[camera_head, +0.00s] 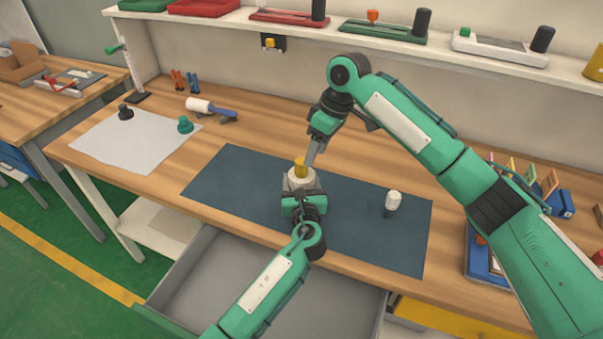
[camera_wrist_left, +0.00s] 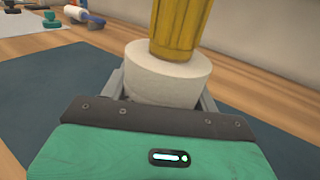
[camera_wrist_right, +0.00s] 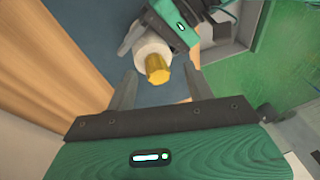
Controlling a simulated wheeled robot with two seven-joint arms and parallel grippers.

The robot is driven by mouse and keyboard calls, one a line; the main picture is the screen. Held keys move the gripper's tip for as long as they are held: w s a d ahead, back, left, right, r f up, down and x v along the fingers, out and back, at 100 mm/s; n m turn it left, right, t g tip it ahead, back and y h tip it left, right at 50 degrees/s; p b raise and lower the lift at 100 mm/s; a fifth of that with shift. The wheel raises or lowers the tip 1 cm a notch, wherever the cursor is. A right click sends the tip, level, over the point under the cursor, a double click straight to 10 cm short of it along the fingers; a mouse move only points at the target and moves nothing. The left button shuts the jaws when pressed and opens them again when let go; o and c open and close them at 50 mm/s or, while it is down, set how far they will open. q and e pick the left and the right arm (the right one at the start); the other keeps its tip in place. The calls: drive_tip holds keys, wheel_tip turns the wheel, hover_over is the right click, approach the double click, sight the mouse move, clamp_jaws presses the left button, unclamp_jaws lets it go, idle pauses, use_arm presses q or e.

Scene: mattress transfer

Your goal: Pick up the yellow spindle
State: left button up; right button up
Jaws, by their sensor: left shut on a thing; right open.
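The yellow spindle (camera_head: 301,168) stands upright in the top of a white cylinder (camera_head: 297,183) above the dark blue mat. It also shows in the left wrist view (camera_wrist_left: 178,28) and in the right wrist view (camera_wrist_right: 157,68). My left gripper (camera_head: 302,190) is shut on the white cylinder, with a finger on each side of it in the left wrist view (camera_wrist_left: 165,88). My right gripper (camera_head: 313,158) is open above and beside the spindle. In the right wrist view the spindle lies between and beyond its two fingers (camera_wrist_right: 160,90), apparently not touched.
The dark blue mat (camera_head: 245,185) lies on the wooden bench, with a small white-topped piece (camera_head: 393,201) at its right. A grey sheet (camera_head: 135,140) with two knobs lies at the left. An open drawer (camera_head: 215,275) is below the front edge. A shelf (camera_head: 300,35) runs along the back.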

drive_tip(key=s+a+r+m+t, duration=0.1)
drive_tip(key=m, duration=0.2)
use_arm(q)
drive_tip(key=shift+f, duration=0.1)
use_arm(e)
drive_tip(key=m+t+h, duration=0.2)
drive_tip(key=m+t, duration=0.2)
drive_tip(key=m, duration=0.3)
approach(302, 162)
drive_tip(key=x, duration=1)
drive_tip(key=shift+w+f, duration=0.15)
drive_tip(key=shift+f, duration=0.15)
drive_tip(key=c, duration=1.1)
drive_tip(key=shift+r, duration=0.1)
wheel_tip(302, 162, up, 10)
drive_tip(key=shift+f, duration=0.1)
